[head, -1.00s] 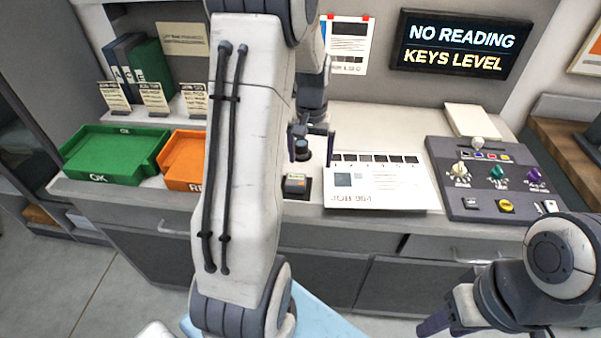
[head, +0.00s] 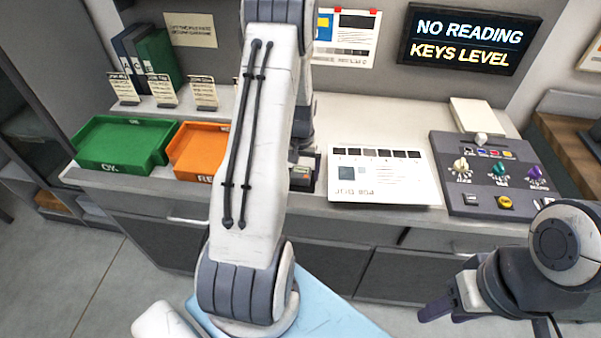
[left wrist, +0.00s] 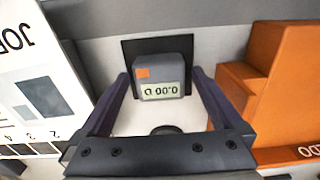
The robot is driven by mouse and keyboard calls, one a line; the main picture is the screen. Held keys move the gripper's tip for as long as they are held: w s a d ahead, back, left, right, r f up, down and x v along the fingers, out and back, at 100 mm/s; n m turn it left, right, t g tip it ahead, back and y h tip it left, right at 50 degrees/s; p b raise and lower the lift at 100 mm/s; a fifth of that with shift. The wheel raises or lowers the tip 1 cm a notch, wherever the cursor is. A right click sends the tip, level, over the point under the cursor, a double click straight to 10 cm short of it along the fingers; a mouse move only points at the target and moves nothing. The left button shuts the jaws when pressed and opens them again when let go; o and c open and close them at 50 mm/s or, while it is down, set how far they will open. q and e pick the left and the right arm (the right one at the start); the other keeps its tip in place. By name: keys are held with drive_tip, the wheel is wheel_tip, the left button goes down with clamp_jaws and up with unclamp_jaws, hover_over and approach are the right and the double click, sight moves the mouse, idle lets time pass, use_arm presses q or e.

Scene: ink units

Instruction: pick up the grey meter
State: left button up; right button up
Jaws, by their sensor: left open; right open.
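The grey meter (left wrist: 162,72) has an orange square and a small display, and it sits on a dark pad (left wrist: 130,52) in the left wrist view. In the head view the meter (head: 300,174) shows only partly beside my left arm, which hides the rest. My left gripper (left wrist: 160,82) is open, with one dark finger on each side of the meter. Whether the fingers touch it I cannot tell. In the head view my left gripper is mostly hidden behind the arm. My right gripper (head: 442,306) is open and empty at the lower right, away from the bench.
An orange tray (head: 190,166) and a green tray (head: 115,160) stand left of the meter. A white job card (head: 385,190) lies to its right, then a grey panel with knobs (head: 470,192). A wall screen (head: 468,42) reads "NO READING KEYS LEVEL".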

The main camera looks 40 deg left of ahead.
use_arm(q)
drive_tip(key=shift+f, duration=0.2)
drive_tip(key=c, duration=1.4)
drive_tip(key=shift+r, duration=0.2)
